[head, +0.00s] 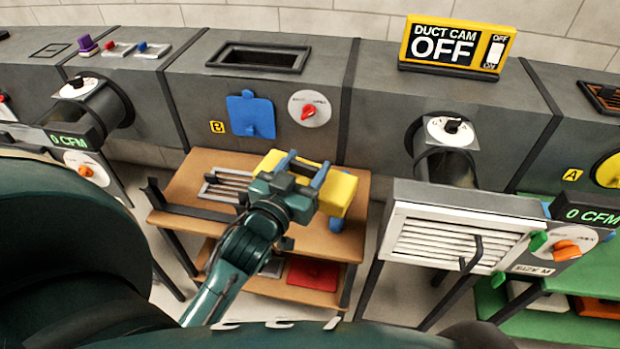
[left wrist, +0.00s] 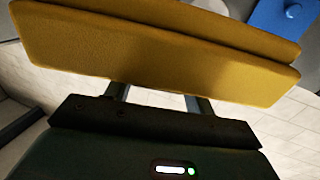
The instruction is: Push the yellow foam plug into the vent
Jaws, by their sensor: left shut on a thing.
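The yellow foam plug (head: 341,192) is a thick block held by my left gripper (head: 306,168) above the wooden cart. My left gripper is shut on it. In the left wrist view the plug (left wrist: 150,50) spans the upper part, just beyond the gripper body, with the fingers (left wrist: 158,97) reaching to it. The white louvred vent (head: 440,242) is on the box to the right in the head view, apart from the plug. A dark handle stands in front of its slats. My right gripper is not in view.
The wooden cart (head: 205,165) carries a wire rack (head: 225,187), with a red item (head: 312,275) on its lower shelf. The grey duct (head: 205,90) runs behind, with a blue cover (head: 250,115) and an open slot (head: 259,57). A green shelf (head: 530,328) stands right.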

